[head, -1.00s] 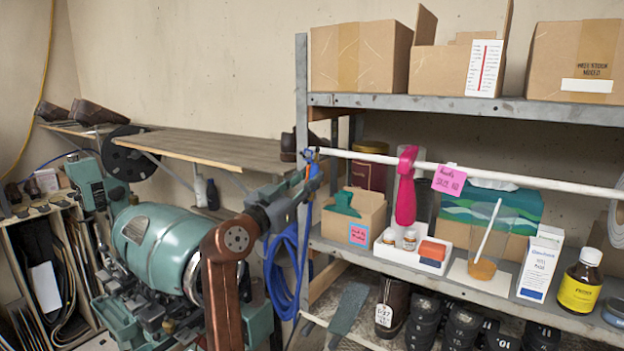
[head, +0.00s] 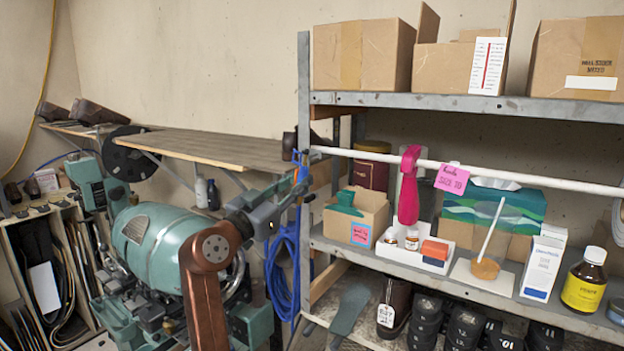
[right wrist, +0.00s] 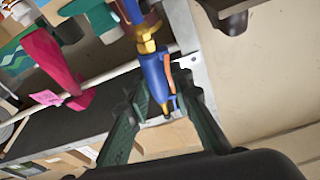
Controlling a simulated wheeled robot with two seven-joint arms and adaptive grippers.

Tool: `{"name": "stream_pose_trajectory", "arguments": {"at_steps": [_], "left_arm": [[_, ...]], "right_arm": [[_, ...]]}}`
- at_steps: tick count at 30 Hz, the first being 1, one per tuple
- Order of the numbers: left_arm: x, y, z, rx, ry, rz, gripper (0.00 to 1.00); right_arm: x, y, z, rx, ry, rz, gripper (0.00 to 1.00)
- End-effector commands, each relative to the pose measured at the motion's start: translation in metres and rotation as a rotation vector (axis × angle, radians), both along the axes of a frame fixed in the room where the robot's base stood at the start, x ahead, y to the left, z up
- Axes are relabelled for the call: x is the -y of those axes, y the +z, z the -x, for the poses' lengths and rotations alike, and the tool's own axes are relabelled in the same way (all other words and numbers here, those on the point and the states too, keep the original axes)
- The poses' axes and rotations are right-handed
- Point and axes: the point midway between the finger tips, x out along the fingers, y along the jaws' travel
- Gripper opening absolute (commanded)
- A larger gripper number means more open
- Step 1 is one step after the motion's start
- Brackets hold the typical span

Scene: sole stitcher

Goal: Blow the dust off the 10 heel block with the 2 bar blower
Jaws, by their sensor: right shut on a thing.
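The blue bar blower (head: 302,170) is at the shelf's left upright in the head view. In the right wrist view the blower (right wrist: 158,80) has a brass fitting and an orange lever. My right gripper (head: 291,188) is shut on it; its dark green fingers (right wrist: 166,92) lie on both sides of the blue body. Several black heel blocks (head: 466,327) with white marks stand on the low shelf at the bottom of the head view; I cannot tell which is the 10. My left gripper is not in view.
A blue hose (head: 284,268) hangs coiled beside the upright (head: 304,90). A green machine (head: 152,242) stands left. A brown boot (head: 394,306) with a tag stands left of the blocks.

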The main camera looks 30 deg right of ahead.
Motion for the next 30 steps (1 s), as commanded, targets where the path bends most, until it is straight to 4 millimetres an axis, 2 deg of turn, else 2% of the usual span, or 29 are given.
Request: {"name": "stream_pose_trajectory", "arguments": {"at_steps": [8, 30], "left_arm": [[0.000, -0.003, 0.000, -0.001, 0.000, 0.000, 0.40], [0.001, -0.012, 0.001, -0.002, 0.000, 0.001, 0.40]], "right_arm": [[-0.012, 0.001, 0.005, 0.003, 0.000, 0.001, 0.00], [-0.074, 0.000, 0.031, 0.001, 0.000, 0.001, 0.00]]}}
